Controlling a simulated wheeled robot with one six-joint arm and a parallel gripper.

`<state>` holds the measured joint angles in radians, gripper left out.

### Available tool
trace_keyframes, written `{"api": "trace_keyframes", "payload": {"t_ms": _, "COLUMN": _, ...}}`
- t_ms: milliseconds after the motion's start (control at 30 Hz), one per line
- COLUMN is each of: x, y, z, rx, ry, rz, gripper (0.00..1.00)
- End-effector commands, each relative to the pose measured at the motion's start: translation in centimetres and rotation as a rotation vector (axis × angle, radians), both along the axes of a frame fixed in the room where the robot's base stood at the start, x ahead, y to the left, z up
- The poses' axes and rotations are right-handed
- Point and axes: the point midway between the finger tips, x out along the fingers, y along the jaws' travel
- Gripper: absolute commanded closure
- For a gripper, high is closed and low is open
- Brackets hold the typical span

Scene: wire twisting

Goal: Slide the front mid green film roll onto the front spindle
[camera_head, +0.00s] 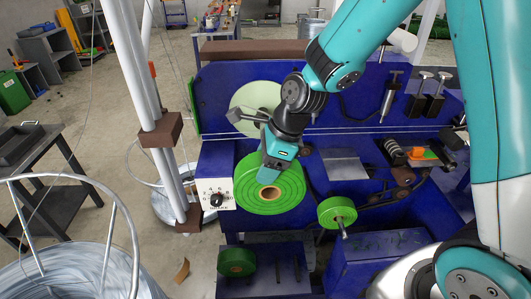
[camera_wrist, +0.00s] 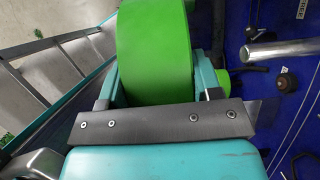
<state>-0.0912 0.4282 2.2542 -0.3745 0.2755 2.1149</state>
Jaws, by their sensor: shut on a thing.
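A large green film roll (camera_head: 254,203) with a brown core is in front of the blue machine in the head view. My gripper (camera_head: 272,172) is shut on its upper rim. In the wrist view the green roll (camera_wrist: 155,50) fills the space between both fingers of my gripper (camera_wrist: 155,85). A bare metal rod (camera_wrist: 285,47), which looks like a spindle, juts in at the right of the wrist view, apart from the roll. In the head view the held roll and gripper cover what is behind them, and I cannot make out a bare front spindle there.
A smaller green roll (camera_head: 337,212) sits on a rod right of the held roll. Another green roll (camera_head: 236,262) is low on the machine. A pale green disc (camera_head: 249,97) is behind my wrist. A control box with a dial (camera_head: 216,194) is close on the left.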

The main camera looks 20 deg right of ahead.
Motion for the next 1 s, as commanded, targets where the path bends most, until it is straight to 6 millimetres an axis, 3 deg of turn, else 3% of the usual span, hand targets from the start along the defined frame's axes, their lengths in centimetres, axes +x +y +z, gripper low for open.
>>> {"api": "trace_keyframes", "payload": {"t_ms": 433, "x": 0.1, "y": 0.0, "z": 0.2, "rx": 0.007, "ry": -0.001, "rz": 0.0, "gripper": 1.0}}
{"api": "trace_keyframes", "payload": {"t_ms": 1000, "x": 4.8, "y": -1.5, "z": 0.1, "rx": 0.007, "ry": -0.003, "rz": 0.001, "gripper": 1.0}}
